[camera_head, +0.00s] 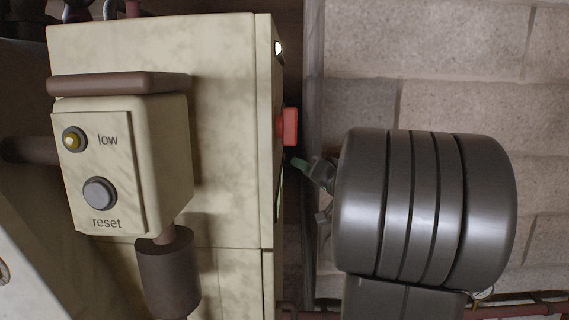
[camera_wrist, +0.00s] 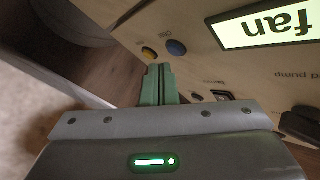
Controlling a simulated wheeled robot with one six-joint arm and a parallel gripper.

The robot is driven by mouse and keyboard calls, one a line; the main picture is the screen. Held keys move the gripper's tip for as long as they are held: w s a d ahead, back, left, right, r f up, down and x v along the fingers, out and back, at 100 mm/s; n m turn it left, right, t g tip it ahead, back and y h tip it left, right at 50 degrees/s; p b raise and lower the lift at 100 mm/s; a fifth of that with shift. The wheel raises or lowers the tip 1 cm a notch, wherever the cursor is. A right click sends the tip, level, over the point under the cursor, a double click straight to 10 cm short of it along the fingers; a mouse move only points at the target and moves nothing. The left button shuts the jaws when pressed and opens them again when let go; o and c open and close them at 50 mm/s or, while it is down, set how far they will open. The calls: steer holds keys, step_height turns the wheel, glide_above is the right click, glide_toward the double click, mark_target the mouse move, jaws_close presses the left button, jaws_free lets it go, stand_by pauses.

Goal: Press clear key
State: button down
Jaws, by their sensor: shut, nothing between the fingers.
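In the wrist view, a cream panel carries a yellow button (camera_wrist: 149,54) and a blue button (camera_wrist: 176,47), with a small upside-down label between them that is too small to read surely. No key can be read as "clear". My gripper (camera_wrist: 159,68) is shut and empty, its green fingertips just below the two buttons in the picture. I cannot tell whether they touch the panel. In the head view, my gripper (camera_head: 298,163) is partly hidden by my arm, its tip close to the cabinet's right side. The cabinet's (camera_head: 220,110) button face is turned away there.
A lit screen (camera_wrist: 270,24) reads "fan" upside down. A switch (camera_wrist: 222,95) and a dark knob (camera_wrist: 302,124) sit on the panel. A red knob (camera_head: 290,127) juts from the cabinet's side. A box with a grey reset button (camera_head: 100,193) and a "low" lamp (camera_head: 74,139) stands left.

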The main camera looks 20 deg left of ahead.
steer(key=shift+s+a+b, duration=0.1)
steer(key=shift+a+b, duration=0.35)
steer(key=shift+b, duration=0.2)
steer(key=shift+s+a+b, duration=0.1)
steer(key=shift+a+b, duration=0.2)
steer(key=shift+b, duration=0.1)
stand_by(0.5)
stand_by(0.4)
steer(key=shift+w+d+b, duration=0.2)
steer(key=shift+d+b, duration=0.35)
steer(key=shift+d, duration=0.2)
